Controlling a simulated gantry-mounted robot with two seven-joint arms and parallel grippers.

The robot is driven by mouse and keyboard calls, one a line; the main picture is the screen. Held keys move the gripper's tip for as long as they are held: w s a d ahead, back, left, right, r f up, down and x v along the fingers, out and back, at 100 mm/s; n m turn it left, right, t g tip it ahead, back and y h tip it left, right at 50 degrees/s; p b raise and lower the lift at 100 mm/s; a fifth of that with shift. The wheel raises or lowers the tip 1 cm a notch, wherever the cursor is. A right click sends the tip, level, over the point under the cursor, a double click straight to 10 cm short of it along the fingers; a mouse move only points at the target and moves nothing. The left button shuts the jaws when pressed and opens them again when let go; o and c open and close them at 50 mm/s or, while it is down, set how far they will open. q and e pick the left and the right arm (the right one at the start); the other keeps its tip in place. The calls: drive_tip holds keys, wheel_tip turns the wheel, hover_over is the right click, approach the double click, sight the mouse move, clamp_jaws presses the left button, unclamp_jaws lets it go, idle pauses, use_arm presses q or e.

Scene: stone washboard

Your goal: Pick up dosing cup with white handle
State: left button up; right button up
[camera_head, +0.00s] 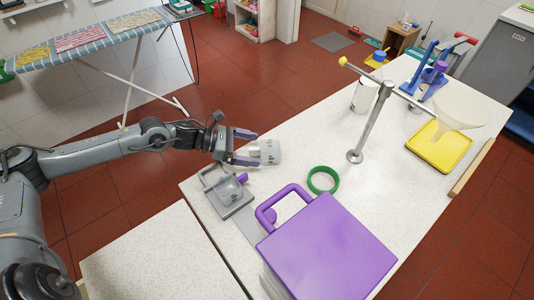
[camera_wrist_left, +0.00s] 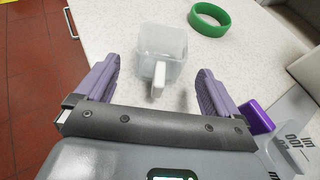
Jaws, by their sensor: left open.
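The dosing cup (camera_head: 270,152) is a clear, translucent square cup on the pale stone counter. In the left wrist view the cup (camera_wrist_left: 161,44) shows its white handle (camera_wrist_left: 158,76) pointing toward my left gripper. My left gripper (camera_head: 243,146) is open, its purple fingers at the cup's left end in the head view. In the left wrist view the gripper (camera_wrist_left: 157,88) has one finger on each side of the handle, with visible gaps, and the cup body lies beyond it. My right gripper is not in view.
A green ring (camera_head: 323,180) lies right of the cup. A grey stand (camera_head: 229,195) with a purple knob sits just below the left gripper. A purple box (camera_head: 325,250) stands in front, and a metal post (camera_head: 370,125) rises behind the ring. A white mug (camera_head: 363,97) stands farther back.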

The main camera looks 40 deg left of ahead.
sight(260, 151)
use_arm(q)
drive_tip(key=shift+b+x, duration=0.35)
drive_tip(key=shift+x, duration=2.2)
drive_tip(key=shift+s, duration=0.1)
drive_tip(key=c, duration=1)
